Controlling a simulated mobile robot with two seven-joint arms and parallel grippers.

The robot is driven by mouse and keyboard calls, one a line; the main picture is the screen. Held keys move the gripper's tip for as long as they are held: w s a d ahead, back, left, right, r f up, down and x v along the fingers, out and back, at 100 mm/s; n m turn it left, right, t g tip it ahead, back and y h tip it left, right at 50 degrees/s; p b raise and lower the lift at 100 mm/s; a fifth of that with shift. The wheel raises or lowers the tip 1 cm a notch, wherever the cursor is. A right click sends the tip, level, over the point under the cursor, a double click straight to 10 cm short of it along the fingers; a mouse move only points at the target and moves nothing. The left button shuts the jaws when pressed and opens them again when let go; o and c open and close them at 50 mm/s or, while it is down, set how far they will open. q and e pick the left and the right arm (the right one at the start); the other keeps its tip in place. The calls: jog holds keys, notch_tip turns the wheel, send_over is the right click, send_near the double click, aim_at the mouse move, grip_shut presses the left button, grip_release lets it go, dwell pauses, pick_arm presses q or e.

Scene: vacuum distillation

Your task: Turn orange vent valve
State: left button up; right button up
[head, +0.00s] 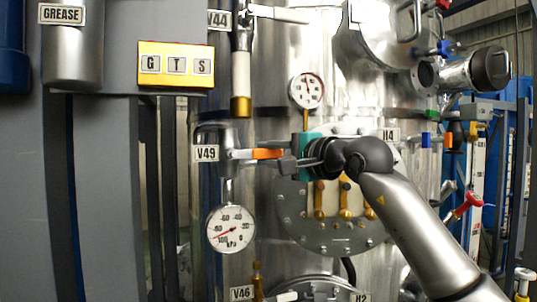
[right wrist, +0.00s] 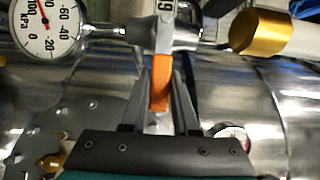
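The orange vent valve handle (head: 267,154) sticks out to the right from the silver valve body labelled V49 (head: 206,153), above a round pressure gauge (head: 231,229). My right gripper (head: 287,162) reaches in from the right and is at the free end of the handle. The handle lies about level in the head view. My left gripper is not in view.
A second gauge (head: 307,91) stands above my right wrist. Valve V44 (head: 278,13) is higher up, with a white and gold pipe (head: 241,85) below it. A bolted flange (head: 335,235) lies behind my arm. A yellow GTS box (head: 176,65) is at upper left.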

grip_shut()
dwell(0.9)
